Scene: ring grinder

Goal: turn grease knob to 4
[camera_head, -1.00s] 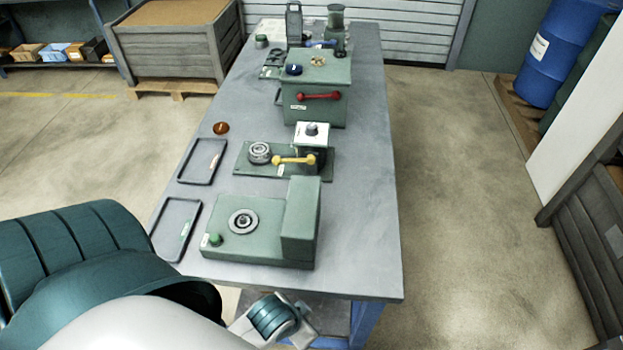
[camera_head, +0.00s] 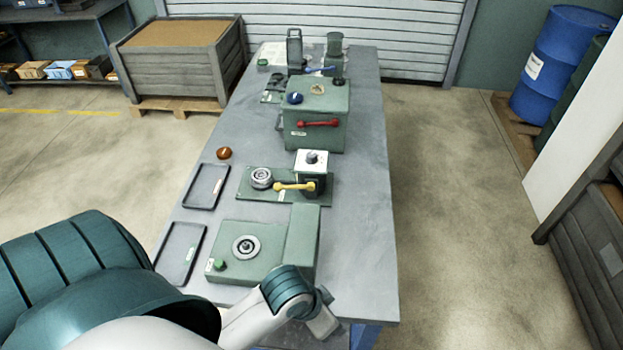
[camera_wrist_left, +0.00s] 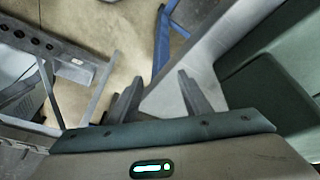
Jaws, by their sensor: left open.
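Which knob is the grease knob cannot be read. A blue knob with a pale mark (camera_head: 295,98) sits on top of the green box (camera_head: 318,125) with the red handle. A dark knob (camera_head: 312,157) sits on the white-topped block (camera_head: 304,168) by the yellow lever. A green knob (camera_head: 219,265) is on the nearest green machine (camera_head: 262,248). My left gripper is at the bench's near end, far from the blue knob. The wrist view shows its two fingers apart and empty (camera_wrist_left: 160,92). My right gripper is not in view.
The grey bench (camera_head: 365,200) runs away from me. It carries a yellow lever (camera_head: 295,187), a red handle (camera_head: 318,123), two dark trays (camera_head: 207,186) and an amber disc (camera_head: 224,153). The bench's right strip is clear, with open floor beside it.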

